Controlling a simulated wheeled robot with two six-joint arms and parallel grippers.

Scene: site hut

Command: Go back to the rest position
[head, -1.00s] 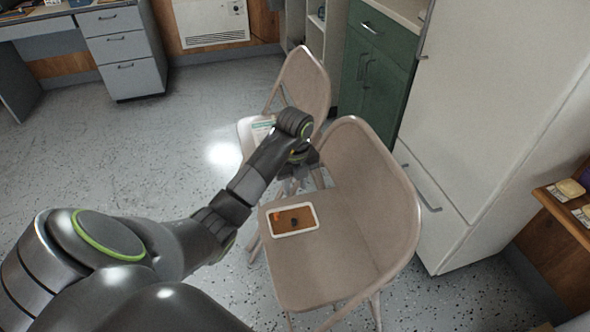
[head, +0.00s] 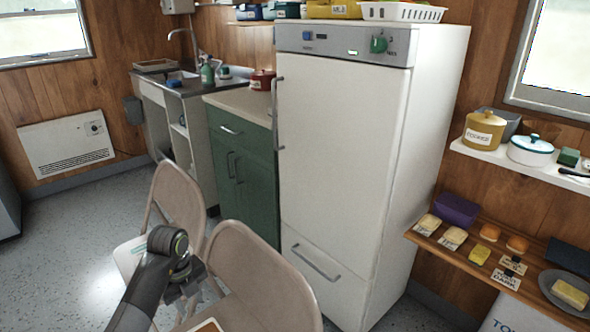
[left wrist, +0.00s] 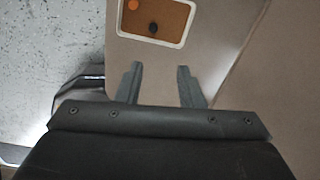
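My left gripper (head: 188,283) is over the two beige folding chairs, by the seat of the nearer chair (head: 258,275). In the left wrist view its two fingers (left wrist: 160,82) are apart with nothing between them. A small white-rimmed board with a brown face (left wrist: 190,27) lies on the chair seat (left wrist: 222,70), beyond the fingertips. Only a corner of the board (head: 208,325) shows in the head view. My right gripper is in neither view.
The farther folding chair (head: 178,190) stands behind my left gripper. A white fridge (head: 345,160) and a green cabinet (head: 240,165) stand behind the chairs. A wooden shelf (head: 425,243) with food items is at right. Open floor (head: 75,255) lies at left.

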